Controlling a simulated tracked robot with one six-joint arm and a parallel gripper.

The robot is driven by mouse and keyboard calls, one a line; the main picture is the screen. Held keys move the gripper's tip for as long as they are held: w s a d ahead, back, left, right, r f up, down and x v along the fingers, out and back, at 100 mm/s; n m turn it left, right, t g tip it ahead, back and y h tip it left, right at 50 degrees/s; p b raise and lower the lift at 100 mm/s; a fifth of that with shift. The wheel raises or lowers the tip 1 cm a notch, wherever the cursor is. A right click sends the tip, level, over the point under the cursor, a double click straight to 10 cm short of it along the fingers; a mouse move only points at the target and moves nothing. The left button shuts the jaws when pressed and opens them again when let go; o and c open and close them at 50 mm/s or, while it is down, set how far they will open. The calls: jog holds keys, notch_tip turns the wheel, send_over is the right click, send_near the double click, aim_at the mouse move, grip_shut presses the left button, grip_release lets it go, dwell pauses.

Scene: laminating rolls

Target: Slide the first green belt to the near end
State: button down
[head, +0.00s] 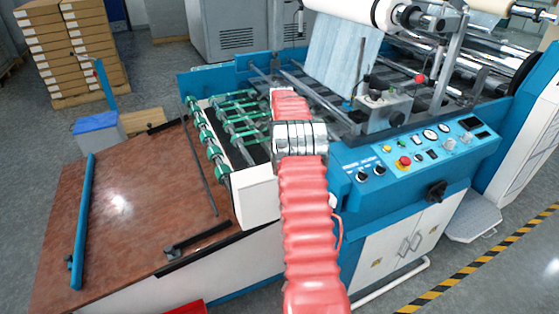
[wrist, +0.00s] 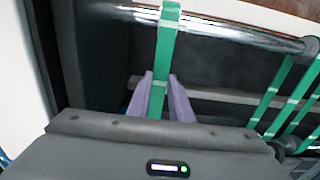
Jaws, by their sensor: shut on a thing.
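In the wrist view a green belt (wrist: 167,42) with pale crossbands runs over a shiny metal roller (wrist: 235,30) and down between my gripper's purple fingers (wrist: 160,79). The fingers stand on both sides of this belt, shut on it below the roller. Its lower part is hidden by my gripper body. In the head view several green belts (head: 238,127) run across the rollers of the blue laminating machine. My red arm reaches over the machine beside them; my fingers and the held belt are hidden there.
More green belts (wrist: 274,95) stand to the right in the wrist view. A white side panel (head: 258,200) and the blue control panel (head: 418,150) lie close to my arm. A brown table (head: 140,205) is at the left. Stacked boxes (head: 70,50) stand behind.

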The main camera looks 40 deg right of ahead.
jog(key=shift+s+f, duration=0.1)
jog(key=shift+s, duration=0.2)
jog(key=c, duration=1.6)
grip_release()
jog(key=shift+w, duration=0.1)
jog(key=shift+r, duration=0.2)
notch_tip(320, 180, up, 14)
jog(key=shift+f, duration=0.25)
